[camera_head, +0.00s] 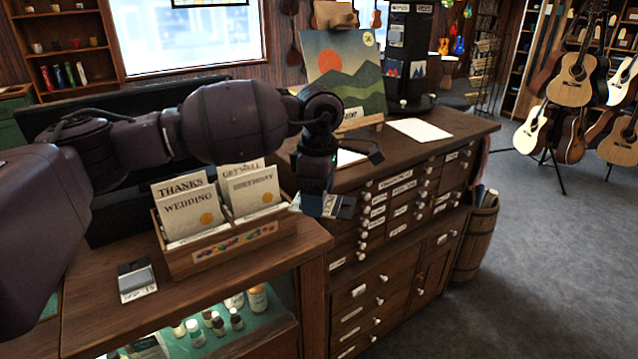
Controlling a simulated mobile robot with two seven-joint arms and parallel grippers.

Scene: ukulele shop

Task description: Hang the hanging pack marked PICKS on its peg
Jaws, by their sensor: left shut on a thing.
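My left gripper (322,202) hangs down beside the card box, over the gap between the two counters. The pack's print is too small to read. A similar flat pack (137,280) lies on the near counter at the left. A dark display stand (408,50) with several small packs hanging on it stands at the back of the far counter, behind the painting. Which peg is free cannot be told. My right gripper is not in view.
A wooden card box (225,255) with THANKS and WEDDING cards stands on the near counter. A landscape painting (345,75) on an easel and a white sheet (420,129) are on the drawer cabinet (400,215). Guitars (572,80) stand at the right, beyond open floor.

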